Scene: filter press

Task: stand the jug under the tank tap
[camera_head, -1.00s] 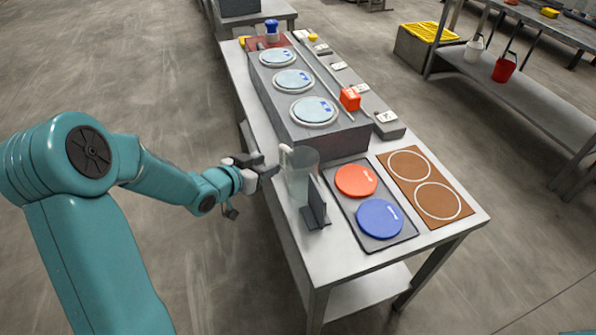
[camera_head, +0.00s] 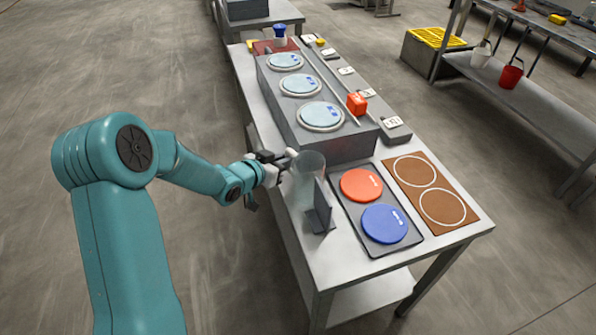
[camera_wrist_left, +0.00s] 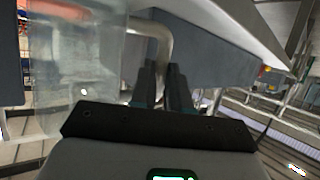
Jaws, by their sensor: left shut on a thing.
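My left gripper (camera_head: 286,159) reaches in from the left and is shut at the jug's handle. In the left wrist view the see-through jug wall (camera_wrist_left: 75,70) fills the left side. Its bent handle (camera_wrist_left: 155,30) runs down to my left gripper's close-set fingers (camera_wrist_left: 165,85). I cannot tell whether the jug's base touches the table. I cannot make out the tank tap. My right gripper is out of view.
A long grey block (camera_head: 350,147) with several round pale discs lies behind the jug. A dark tray (camera_head: 347,222) with an orange disc (camera_head: 361,184) and a blue disc (camera_head: 384,223) is to the right. A brown board (camera_head: 424,189) with white rings lies beyond.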

